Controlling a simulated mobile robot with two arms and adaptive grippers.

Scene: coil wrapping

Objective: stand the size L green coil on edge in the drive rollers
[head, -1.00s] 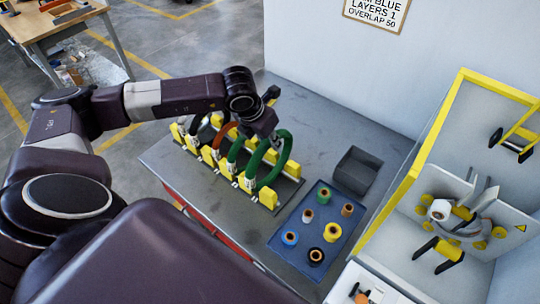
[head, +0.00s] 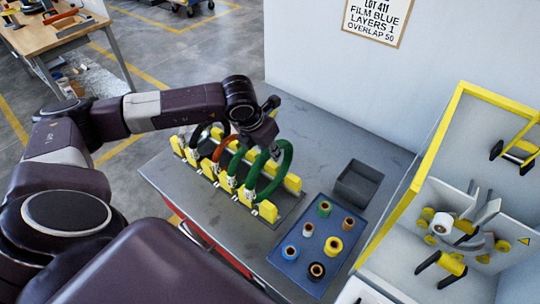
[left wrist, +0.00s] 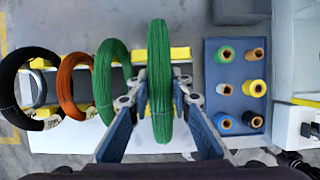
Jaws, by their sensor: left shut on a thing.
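Two green coils stand on edge in a rack (head: 268,210) with yellow blocks. My left gripper (left wrist: 162,90) is shut on the right-hand green coil (left wrist: 160,50), which shows upright between its fingers. In the head view this coil (head: 287,165) stands at the rack's right end, its lower edge still by the yellow blocks. The other green coil (left wrist: 104,75) is just left of it. The size tags are unreadable. My right gripper is out of view.
An orange coil (left wrist: 68,85) and a black coil (left wrist: 25,85) stand further left in the rack. A blue tray (head: 283,255) holds several film spools. A grey bin (head: 358,183) stands behind it. The machine's yellow frame (head: 405,190) edges the right side.

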